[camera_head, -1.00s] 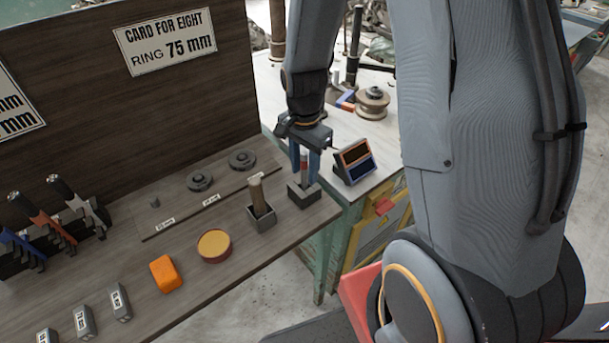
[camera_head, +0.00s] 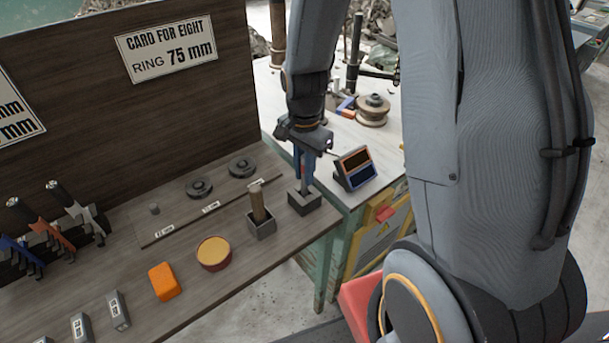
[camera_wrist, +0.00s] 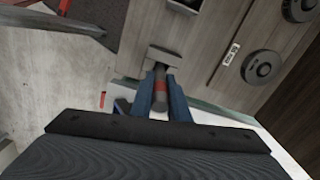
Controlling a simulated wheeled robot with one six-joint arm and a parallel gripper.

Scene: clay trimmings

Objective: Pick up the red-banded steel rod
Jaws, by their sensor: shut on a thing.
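The red-banded steel rod (camera_wrist: 160,88) stands between my blue fingers, its red band showing in the wrist view. My gripper (camera_head: 304,168) is shut on it. In the head view, the rod's grey lower part (camera_head: 303,184) reaches down to a small dark grey block holder (camera_head: 304,203) at the bench's right end. The holder also shows in the wrist view (camera_wrist: 164,56). The fingers are above the holder. I cannot tell how deep the rod's foot sits in it. The fingers mostly hide the band in the head view.
A wooden rod (camera_head: 257,204) stands in a square holder left of the gripper. A round tin (camera_head: 214,253), an orange block (camera_head: 165,282) and grey labelled blocks lie nearer. A two-panel display box (camera_head: 355,168) stands close right on the white table. A dark board (camera_head: 130,100) rises behind.

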